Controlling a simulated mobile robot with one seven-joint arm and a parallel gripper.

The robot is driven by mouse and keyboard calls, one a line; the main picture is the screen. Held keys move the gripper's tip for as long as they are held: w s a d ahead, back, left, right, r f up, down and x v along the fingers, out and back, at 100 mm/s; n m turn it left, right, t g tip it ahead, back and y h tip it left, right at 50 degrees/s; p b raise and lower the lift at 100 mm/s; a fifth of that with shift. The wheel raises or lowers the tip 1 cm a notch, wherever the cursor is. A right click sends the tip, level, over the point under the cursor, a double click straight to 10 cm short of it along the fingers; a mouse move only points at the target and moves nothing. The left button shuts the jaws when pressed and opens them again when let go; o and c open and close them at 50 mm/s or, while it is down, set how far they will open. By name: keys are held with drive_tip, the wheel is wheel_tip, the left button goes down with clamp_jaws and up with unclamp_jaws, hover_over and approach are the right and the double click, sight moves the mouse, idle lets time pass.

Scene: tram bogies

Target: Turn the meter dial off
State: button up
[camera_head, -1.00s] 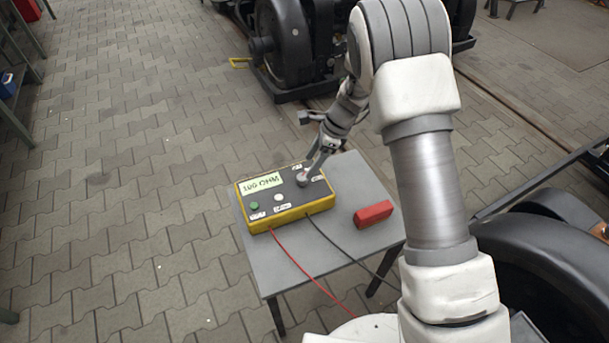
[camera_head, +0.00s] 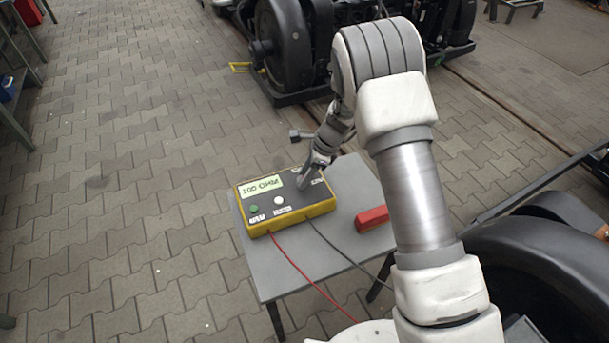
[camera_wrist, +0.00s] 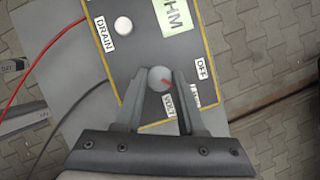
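The yellow-edged meter (camera_head: 250,212) sits on a small grey table, and its screen (camera_head: 262,187) reads 100 OHM. The round grey meter dial (camera_wrist: 160,78) has a red pointer aimed toward the lower right in the wrist view, between the VOLT label (camera_wrist: 169,105) and the OFF label (camera_wrist: 205,68). My gripper (camera_wrist: 160,75) is down at the dial with one finger on each side. The fingertips lie very near the dial's sides; I cannot tell whether they press on it. In the head view my gripper (camera_head: 303,183) hides most of the dial.
A red block (camera_head: 372,218) lies on the grey table (camera_head: 278,280) right of the meter. A red lead (camera_head: 300,268) and a dark lead run off the meter's front.

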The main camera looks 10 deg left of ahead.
clamp_jaws()
drive_tip(key=shift+n, duration=0.3)
drive_tip(key=n, duration=0.2)
drive_tip(key=n+g+h+p, duration=0.1)
drive_tip(key=n, duration=0.1)
drive_tip(key=shift+w+g, duration=0.15)
drive_tip(key=shift+g, duration=0.15)
drive_tip(key=shift+a+n+g+h, duration=0.1)
drive_tip(key=shift+n+g+h, duration=0.45)
drive_tip(key=shift+n, duration=1.65)
drive_tip(key=o, duration=0.9)
unclamp_jaws()
drive_tip(key=shift+c, duration=0.2)
